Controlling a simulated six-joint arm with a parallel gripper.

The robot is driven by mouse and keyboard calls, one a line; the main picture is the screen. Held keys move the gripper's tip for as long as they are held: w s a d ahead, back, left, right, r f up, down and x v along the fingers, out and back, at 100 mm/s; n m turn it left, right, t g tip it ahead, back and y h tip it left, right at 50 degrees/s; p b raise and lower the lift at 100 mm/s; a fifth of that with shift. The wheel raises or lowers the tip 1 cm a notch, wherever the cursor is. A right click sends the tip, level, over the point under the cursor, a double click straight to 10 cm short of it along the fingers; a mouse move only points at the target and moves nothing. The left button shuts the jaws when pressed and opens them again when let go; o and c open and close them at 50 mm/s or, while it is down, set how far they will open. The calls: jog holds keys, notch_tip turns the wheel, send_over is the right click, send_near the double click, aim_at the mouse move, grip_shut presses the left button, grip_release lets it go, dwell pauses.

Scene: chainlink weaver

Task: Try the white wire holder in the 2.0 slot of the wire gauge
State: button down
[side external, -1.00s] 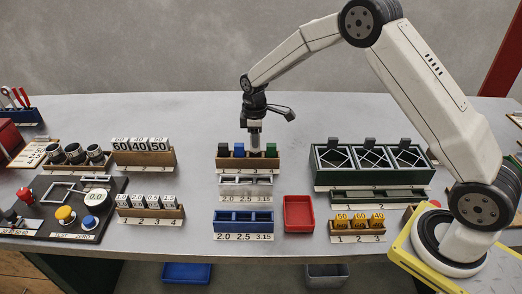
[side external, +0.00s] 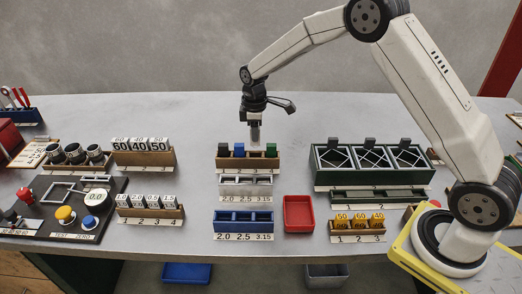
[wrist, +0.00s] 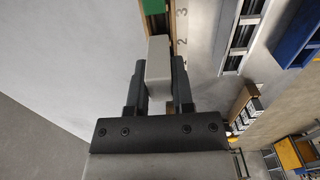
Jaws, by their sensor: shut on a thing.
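My gripper (side external: 254,119) is shut on the white wire holder (side external: 255,134), a pale block, and holds it upright just above the wooden holder rack (side external: 247,164). In the wrist view the white wire holder (wrist: 158,58) sits between the two dark fingers. The wire gauge (side external: 246,181) looks to be the grey metal piece in front of the rack. Its 2.0 label (side external: 228,198) is at its left end. The gauge (wrist: 238,45) also shows in part in the wrist view.
Green and blue holders (side external: 239,150) stand in the rack on both sides below my gripper. A blue tray (side external: 243,218), also labelled 2.0, 2.5 and 3.15, stands in front of the gauge. A red bin (side external: 299,213) is to its right. A green crate (side external: 372,162) stands further right.

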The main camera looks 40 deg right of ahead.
notch_tip(320, 180, up, 8)
jog(key=shift+f, duration=0.2)
jog(key=s+a, duration=0.3)
jog(key=a, duration=1)
jog(key=shift+w+d+f, duration=0.1)
jog(key=shift+w+f, duration=0.05)
jog(key=shift+f, duration=2.2)
jog(key=shift+f, duration=0.25)
jog(key=shift+f, duration=3.4)
